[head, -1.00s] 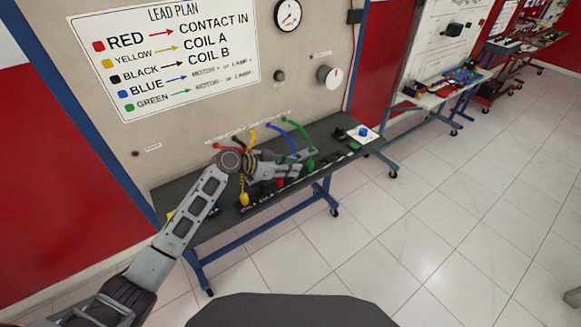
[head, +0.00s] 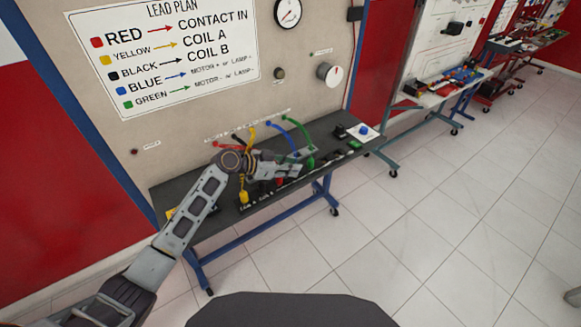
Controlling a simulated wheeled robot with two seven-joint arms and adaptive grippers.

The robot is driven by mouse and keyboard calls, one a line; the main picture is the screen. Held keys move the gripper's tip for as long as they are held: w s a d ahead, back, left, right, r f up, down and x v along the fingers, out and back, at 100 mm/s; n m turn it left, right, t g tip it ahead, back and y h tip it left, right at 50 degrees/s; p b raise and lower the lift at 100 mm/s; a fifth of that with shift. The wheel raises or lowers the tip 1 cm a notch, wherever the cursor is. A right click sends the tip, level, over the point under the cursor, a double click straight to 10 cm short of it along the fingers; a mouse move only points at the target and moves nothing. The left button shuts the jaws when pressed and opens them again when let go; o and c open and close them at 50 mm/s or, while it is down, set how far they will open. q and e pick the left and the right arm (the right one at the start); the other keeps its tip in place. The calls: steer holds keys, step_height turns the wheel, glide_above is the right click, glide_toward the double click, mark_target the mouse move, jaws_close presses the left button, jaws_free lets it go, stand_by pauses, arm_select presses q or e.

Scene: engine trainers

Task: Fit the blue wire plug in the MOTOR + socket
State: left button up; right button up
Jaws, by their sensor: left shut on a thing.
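The blue wire (head: 289,123) arches up from the back of the dark bench top and comes down at my left gripper. My left gripper (head: 303,158) is shut on the blue wire plug, low over the bench beside the green wire (head: 308,133). The plug is mostly hidden by the fingers and too small to make out. The MOTOR + socket cannot be told apart at this size; my gripper and wrist cover part of the socket row. The lead plan board (head: 165,58) lists blue to MOTOR + or LAMP +. My right gripper is not in view.
Yellow (head: 248,134), red and black wires arch close to my left wrist. A yellow plug (head: 244,196) stands at the bench's front. A black block and a blue piece on a white card (head: 364,132) lie at the right end of the bench (head: 185,232). The floor in front is clear.

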arm_select(q)
steer(key=shift+f+b, duration=0.3)
steer(key=shift+f, duration=0.1)
stand_by(0.3)
steer(key=o, duration=0.6)
steer(key=shift+a+r, duration=0.15)
steer(key=shift+s+a+r, duration=0.2)
steer(key=shift+a+r, duration=0.05)
steer(key=shift+a, duration=0.05)
steer(key=shift+r+p+v, duration=0.2)
steer(key=shift+p+v, duration=0.5)
steer(key=shift+v, duration=0.65)
steer(key=shift+s+a+r, duration=0.15)
steer(key=shift+a+r, duration=0.15)
